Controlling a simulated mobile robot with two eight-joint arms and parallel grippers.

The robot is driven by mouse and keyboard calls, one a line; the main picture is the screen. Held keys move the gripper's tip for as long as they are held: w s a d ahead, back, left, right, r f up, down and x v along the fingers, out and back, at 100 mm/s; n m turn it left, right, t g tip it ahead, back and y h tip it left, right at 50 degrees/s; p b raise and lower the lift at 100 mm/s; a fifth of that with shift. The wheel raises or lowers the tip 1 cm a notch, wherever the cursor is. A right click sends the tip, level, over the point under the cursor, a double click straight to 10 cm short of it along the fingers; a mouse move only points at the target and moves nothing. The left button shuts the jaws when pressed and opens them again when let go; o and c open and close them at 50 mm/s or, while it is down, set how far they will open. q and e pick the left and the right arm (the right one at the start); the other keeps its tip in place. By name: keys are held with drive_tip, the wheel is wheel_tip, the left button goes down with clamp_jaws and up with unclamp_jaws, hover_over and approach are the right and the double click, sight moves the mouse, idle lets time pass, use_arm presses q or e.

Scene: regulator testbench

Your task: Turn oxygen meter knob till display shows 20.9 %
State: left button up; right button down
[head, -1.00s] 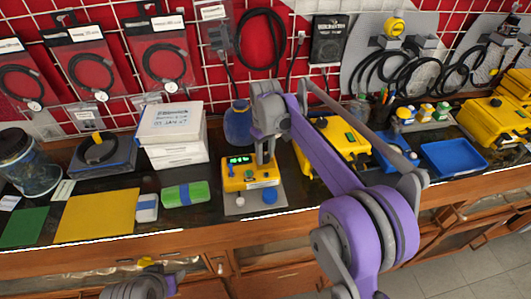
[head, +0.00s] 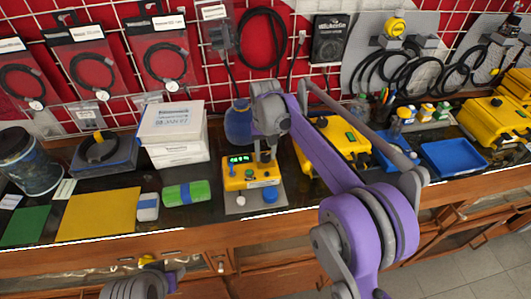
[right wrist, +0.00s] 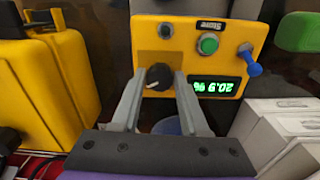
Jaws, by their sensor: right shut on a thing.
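The yellow oxygen meter (head: 250,183) stands on a grey plate on the bench. In the head view my right gripper (head: 265,156) reaches down onto the meter's right part and hides the knob. Part of my left arm shows at the bottom left; its gripper is not clearly visible.
A green button (right wrist: 208,44) and a blue-tipped toggle (right wrist: 251,66) sit near the display. A green-and-blue block (head: 187,193) and stacked white boxes (head: 172,137) stand left of the meter. A yellow case (head: 340,143) stands right, behind my right arm.

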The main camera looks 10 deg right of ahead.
sight(266, 156)
idle(0.3)
drive_tip(key=shift+c, duration=2.1)
unclamp_jaws()
wheel_tip(266, 156, up, 11)
drive_tip(key=shift+p, duration=0.4)
drive_tip(key=shift+s, duration=0.15)
drive_tip(key=s+d+f+t, duration=0.2)
drive_tip(key=s+f, duration=0.2)
drive_tip(key=s, duration=0.6)
drive_tip(key=s+d+f+t, duration=0.1)
drive_tip(key=s+f, duration=0.3)
drive_tip(key=s, duration=0.6)
drive_tip(key=s+d+f+t, duration=0.2)
drive_tip(key=s+f, duration=0.3)
drive_tip(key=s, duration=0.5)
drive_tip(key=shift+d+n+t, duration=0.3)
drive_tip(key=shift+d+n, duration=0.1)
drive_tip(key=shift+d, duration=0.45)
